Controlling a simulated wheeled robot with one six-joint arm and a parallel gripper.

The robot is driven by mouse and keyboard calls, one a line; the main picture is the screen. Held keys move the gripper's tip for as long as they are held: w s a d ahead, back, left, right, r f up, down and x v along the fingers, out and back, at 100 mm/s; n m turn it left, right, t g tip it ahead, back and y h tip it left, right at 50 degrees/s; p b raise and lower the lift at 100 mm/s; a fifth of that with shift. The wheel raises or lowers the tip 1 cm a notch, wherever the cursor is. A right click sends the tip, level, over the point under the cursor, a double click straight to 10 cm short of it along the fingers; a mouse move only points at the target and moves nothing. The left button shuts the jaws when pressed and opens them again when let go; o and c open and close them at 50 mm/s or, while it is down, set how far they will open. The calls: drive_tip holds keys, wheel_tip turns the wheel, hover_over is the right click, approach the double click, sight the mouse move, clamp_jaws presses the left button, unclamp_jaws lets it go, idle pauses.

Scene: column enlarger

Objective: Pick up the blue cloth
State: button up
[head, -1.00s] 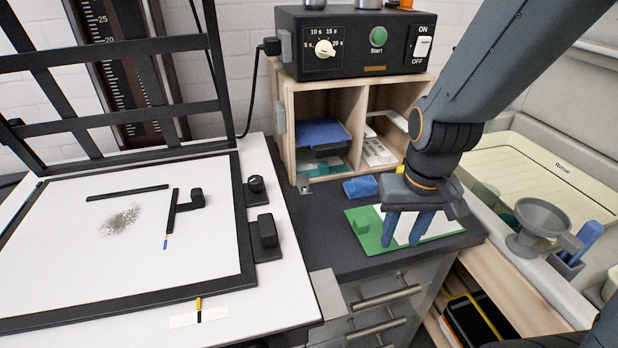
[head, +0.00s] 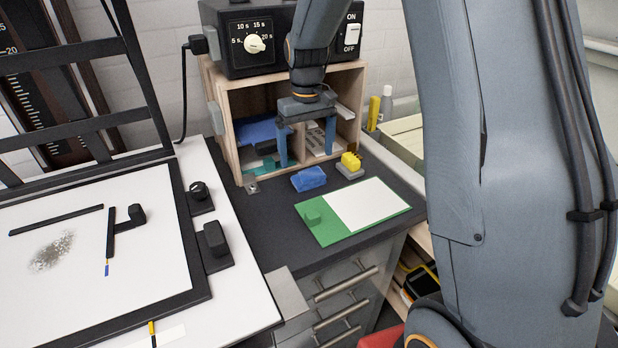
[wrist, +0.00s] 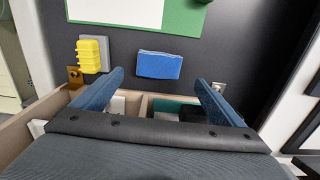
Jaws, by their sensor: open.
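The blue cloth (head: 309,180) is a small folded pad lying on the dark counter in front of the wooden cubby. It also shows in the wrist view (wrist: 160,64), ahead of the fingertips and roughly centred between them. My gripper (head: 306,161) is open and empty, fingers pointing down, in front of the cubby opening and just behind the cloth in the head view. In the wrist view my gripper (wrist: 159,77) has its two blue fingers spread wider than the cloth. No contact with the cloth shows.
A yellow ribbed block on a grey base (head: 350,165) stands close right of the cloth. A green board with a white sheet (head: 325,231) lies nearer the counter front. The cubby (head: 228,120) holds another blue item (head: 257,130). The timer box (head: 225,45) sits on top.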

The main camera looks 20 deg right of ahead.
sight(309, 174)
drive_tip(key=shift+s+d+f+p, duration=0.1)
drive_tip(key=shift+f+p, duration=0.55)
drive_tip(key=shift+f, duration=0.8)
drive_tip(key=shift+s+d+f+p, duration=0.1)
drive_tip(key=shift+f+p, duration=0.5)
drive_tip(key=shift+f, duration=0.85)
drive_tip(key=c, duration=1.1)
drive_tip(key=shift+c, duration=0.2)
drive_tip(key=shift+r, duration=0.1)
drive_tip(key=shift+s+r+b, duration=0.2)
drive_tip(key=shift+r+b, duration=0.1)
drive_tip(key=shift+b, duration=0.35)
wheel_tip(309, 174, up, 6)
drive_tip(key=shift+w+b, duration=0.1)
drive_tip(key=shift+b, duration=1)
drive_tip(key=s+d+b, duration=0.2)
drive_tip(key=s, duration=0.7)
drive_tip(key=s+d+b, duration=0.1)
drive_tip(key=s+b, duration=0.1)
drive_tip(key=s, duration=0.8)
drive_tip(key=shift+s+d, duration=0.25)
drive_tip(key=shift+d, duration=0.15)
drive_tip(key=shift+r, duration=0.1)
